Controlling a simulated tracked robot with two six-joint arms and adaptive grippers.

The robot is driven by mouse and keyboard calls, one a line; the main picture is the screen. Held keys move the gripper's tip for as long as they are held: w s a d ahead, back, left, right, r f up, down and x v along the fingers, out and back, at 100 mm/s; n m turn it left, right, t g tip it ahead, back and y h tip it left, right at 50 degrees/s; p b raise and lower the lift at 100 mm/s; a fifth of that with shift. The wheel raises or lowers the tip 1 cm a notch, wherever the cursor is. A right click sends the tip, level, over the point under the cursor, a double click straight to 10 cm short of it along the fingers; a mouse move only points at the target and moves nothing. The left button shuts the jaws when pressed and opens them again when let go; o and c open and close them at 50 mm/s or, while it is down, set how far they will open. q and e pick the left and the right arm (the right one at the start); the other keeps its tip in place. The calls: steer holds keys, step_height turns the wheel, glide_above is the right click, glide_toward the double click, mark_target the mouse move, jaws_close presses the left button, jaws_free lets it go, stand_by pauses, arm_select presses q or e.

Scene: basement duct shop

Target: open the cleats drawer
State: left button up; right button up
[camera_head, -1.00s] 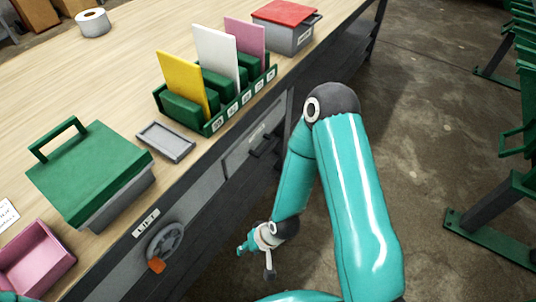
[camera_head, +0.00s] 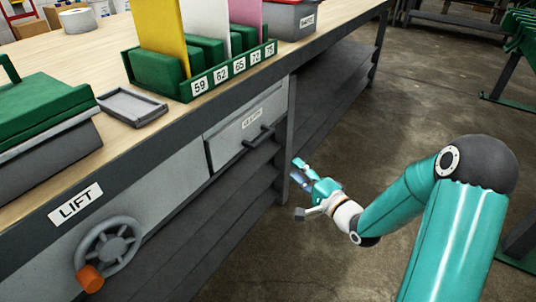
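The drawer (camera_head: 232,141) is a grey front under the bench top, with a small label too blurred to read surely and a dark bar handle (camera_head: 258,137). It looks shut or nearly so; I cannot tell whether it stands slightly proud. My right gripper (camera_head: 299,187) is to the right of the handle and lower in the picture, beside the bench leg. Its fingers are spread and empty, pointing left toward the bench, apart from the handle. My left gripper is not in view.
A handwheel (camera_head: 108,250) with an orange knob juts from the bench front below the LIFT label (camera_head: 76,203). On the bench top are a green numbered rack (camera_head: 188,92), a grey tray (camera_head: 132,107) and a green-lidded box (camera_head: 40,108). Open floor (camera_head: 345,120) lies right of the bench.

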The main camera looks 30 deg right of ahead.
mark_target(265, 140)
steer(key=w+b, duration=0.3)
steer(key=w, duration=1.3)
steer(key=shift+w, duration=0.35)
steer(key=shift+r, duration=0.1)
jaws_close()
